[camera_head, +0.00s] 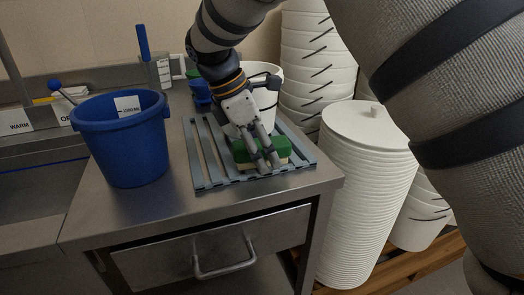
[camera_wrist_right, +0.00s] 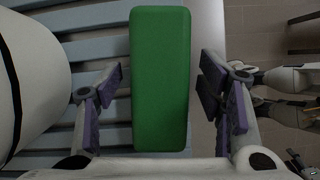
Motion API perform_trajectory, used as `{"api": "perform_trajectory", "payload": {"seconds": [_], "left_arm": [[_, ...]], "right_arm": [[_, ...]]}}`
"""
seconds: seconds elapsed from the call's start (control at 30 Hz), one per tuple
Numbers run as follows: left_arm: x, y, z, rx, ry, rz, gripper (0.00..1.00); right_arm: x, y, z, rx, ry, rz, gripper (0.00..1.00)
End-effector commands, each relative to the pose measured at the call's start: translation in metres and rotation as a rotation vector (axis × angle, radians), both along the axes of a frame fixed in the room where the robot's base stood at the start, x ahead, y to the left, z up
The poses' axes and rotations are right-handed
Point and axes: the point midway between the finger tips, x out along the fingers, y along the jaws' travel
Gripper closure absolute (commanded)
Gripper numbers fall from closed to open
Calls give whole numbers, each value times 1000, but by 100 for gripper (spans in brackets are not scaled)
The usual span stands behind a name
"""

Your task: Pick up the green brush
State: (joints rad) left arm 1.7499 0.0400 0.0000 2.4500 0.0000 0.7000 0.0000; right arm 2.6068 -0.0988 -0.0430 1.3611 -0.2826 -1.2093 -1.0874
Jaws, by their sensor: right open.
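The green brush (camera_head: 281,144) has a green block top and a pale underside. It lies on the grey slatted rack (camera_head: 204,166) on the steel counter. My right gripper (camera_head: 268,166) points down at the brush, its fingers hiding part of the block in the head view. In the right wrist view the green brush (camera_wrist_right: 160,40) stands lengthwise between the two spread fingers of my right gripper (camera_wrist_right: 162,80). A gap shows on each side of it. The gripper is open and holds nothing. My left gripper cannot be made out.
A blue bucket (camera_head: 122,150) stands left of the rack. A white bucket (camera_head: 266,88) stands behind the gripper, close to the brush. Tall stacks of white buckets (camera_head: 318,60) and lids (camera_head: 350,200) rise at the right. A drawer (camera_head: 215,255) is below the counter.

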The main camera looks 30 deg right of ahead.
Motion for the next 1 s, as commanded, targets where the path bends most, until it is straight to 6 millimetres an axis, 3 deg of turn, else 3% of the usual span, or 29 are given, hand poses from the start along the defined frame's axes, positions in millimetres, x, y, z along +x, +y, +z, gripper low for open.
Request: {"api": "perform_trajectory", "payload": {"seconds": [0.3,0.53,0.57,0.9,1.0], "left_arm": [[1,0,1,0,-3,0,60],[1,0,1,0,-2,0,60],[1,0,1,0,-2,0,60],[-1,0,-1,0,4,0,60],[-3,0,-3,0,11,0,60]], "right_arm": [[0,0,-1,0,0,0,38],[0,0,-1,0,-1,-1,90],[0,0,-1,0,-1,0,92],[1,0,-2,0,1,0,93],[1,0,7,0,1,-1,93]]}}
